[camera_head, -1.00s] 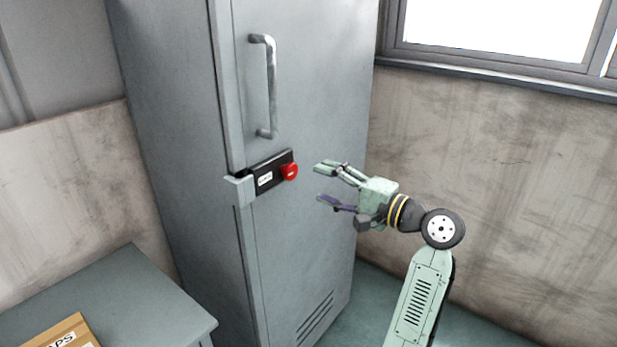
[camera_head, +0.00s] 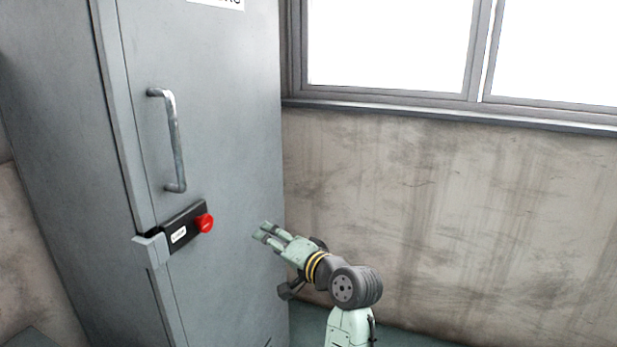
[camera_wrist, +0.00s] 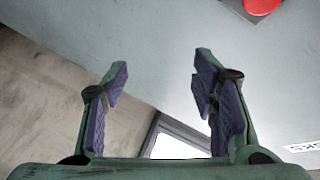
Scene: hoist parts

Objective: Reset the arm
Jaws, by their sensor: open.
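My gripper (camera_head: 267,232) is open and empty in the head view, held in the air in front of the grey locker, to the right of the red knob. In the wrist view my gripper (camera_wrist: 160,80) shows its two fingers spread wide with nothing between them. The arm is bent, with its lower link running out of the bottom of the head view.
The grey locker (camera_head: 225,130) has a metal handle (camera_head: 174,140) and a black latch with a red knob (camera_head: 204,223), which also shows in the wrist view (camera_wrist: 262,5). A stained wall (camera_head: 450,220) and a window (camera_head: 390,45) are to the right.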

